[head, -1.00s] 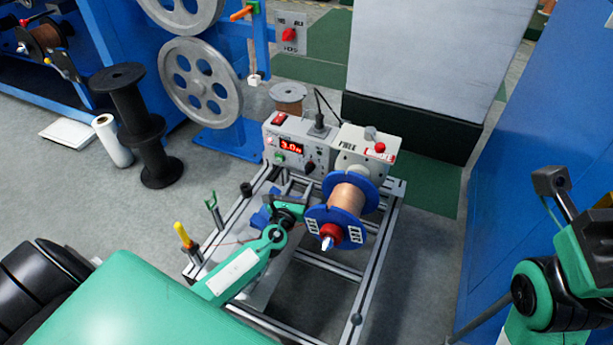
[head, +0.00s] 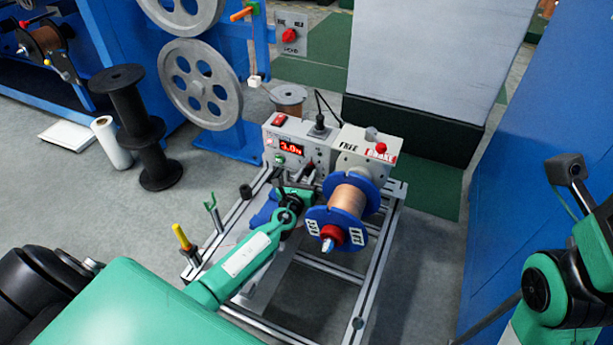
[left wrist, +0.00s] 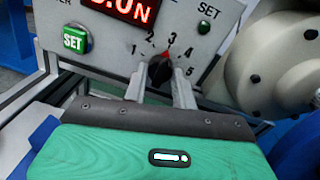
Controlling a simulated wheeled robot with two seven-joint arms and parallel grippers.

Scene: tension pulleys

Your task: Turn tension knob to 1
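The tension knob (left wrist: 160,72) is black with a red pointer, on the white control panel (left wrist: 105,45) in the left wrist view. Its pointer is at about 3 on a 1-to-5 scale. The red display (head: 290,147) reads 3.0 N. My left gripper (head: 306,175) is in front of the panel in the head view and hides the knob there. In the left wrist view its two fingers (left wrist: 159,80) are apart, one on each side of the knob's lower part. Contact cannot be told. My right arm is at the right edge; its gripper does not show.
A blue spool with copper wire (head: 348,200) is close to the right of my left gripper. A yellow-handled tool (head: 181,237) and a green fork-shaped tool (head: 213,211) stand on the frame's left rail.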

